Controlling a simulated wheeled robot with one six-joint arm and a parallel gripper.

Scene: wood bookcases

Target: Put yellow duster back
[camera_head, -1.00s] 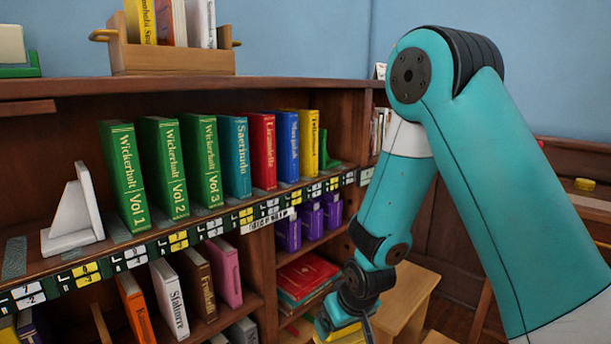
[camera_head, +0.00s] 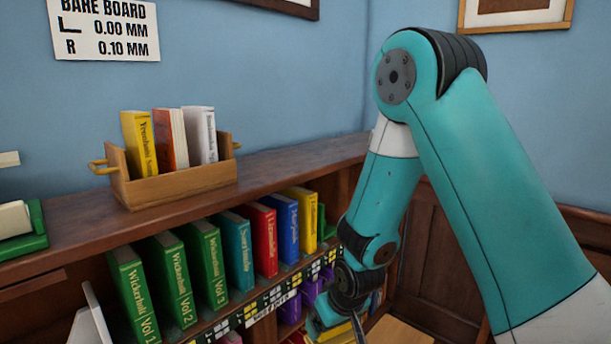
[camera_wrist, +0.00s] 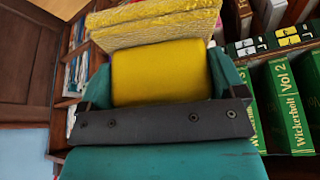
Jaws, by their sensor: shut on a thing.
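The yellow duster (camera_wrist: 162,77) has a smooth yellow body and a rough, textured yellow pad. It fills the middle and top of the wrist view. My gripper (camera_wrist: 158,82) is shut on it, with a teal finger on each side of the smooth body. In the head view my gripper (camera_head: 345,318) is low in the picture, right of the shelf of books. A little of the yellow duster (camera_head: 335,334) shows there beneath it, mostly cut off or hidden.
A wooden bookcase (camera_head: 290,168) holds green volumes (camera_head: 170,268) and other coloured books. A handled wooden box (camera_head: 180,187) with three books stands on its top, beside a green-based object (camera_head: 22,240) at left. The bookcase top right of the box is bare.

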